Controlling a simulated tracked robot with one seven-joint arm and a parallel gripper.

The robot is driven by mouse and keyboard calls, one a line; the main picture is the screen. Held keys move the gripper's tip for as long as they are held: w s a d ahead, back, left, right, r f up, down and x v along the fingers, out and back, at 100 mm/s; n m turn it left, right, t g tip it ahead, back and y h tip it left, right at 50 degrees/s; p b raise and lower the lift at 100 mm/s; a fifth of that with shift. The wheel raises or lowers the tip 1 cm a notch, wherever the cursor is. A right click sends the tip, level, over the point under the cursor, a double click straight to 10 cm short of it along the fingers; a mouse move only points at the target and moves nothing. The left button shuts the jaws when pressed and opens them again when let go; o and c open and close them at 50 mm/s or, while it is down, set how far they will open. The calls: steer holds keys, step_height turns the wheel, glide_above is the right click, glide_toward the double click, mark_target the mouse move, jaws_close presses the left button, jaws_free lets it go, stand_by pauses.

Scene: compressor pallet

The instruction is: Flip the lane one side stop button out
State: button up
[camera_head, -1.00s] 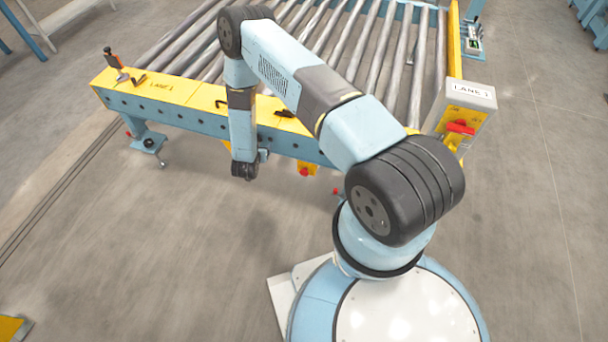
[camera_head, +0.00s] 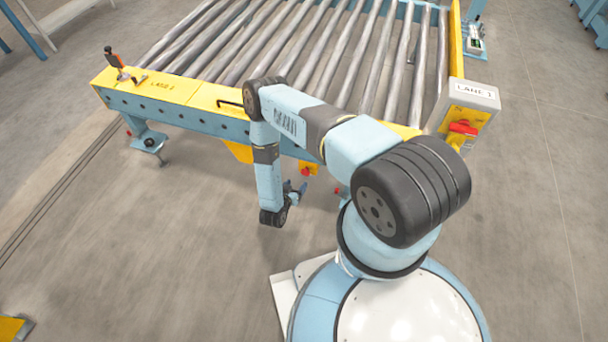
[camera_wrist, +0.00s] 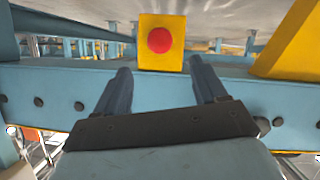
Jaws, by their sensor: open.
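The stop button is a red round knob (camera_wrist: 160,40) on a yellow box (camera_wrist: 152,61) under the conveyor's blue front rail. In the wrist view it is at top middle, straight beyond my fingers. The head view shows the red button (camera_head: 306,171) small, just right of my forearm. My gripper (camera_wrist: 158,70) is open and empty, its two fingers apart at either side of the box's lower edge in the picture. It appears short of the button, not touching it. In the head view my gripper (camera_head: 298,190) is partly hidden behind my wrist.
The roller conveyor (camera_head: 180,88) has a yellow top edge. A LANE 1 control box (camera_head: 470,95) with a red switch (camera_head: 462,128) stands at its right corner. A yellow plate (camera_wrist: 292,45) slants at right in the wrist view. The floor in front is clear.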

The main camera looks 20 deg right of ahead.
mark_target(304, 173)
steer(key=x, duration=1)
steer(key=shift+c, duration=0.5)
jaws_close()
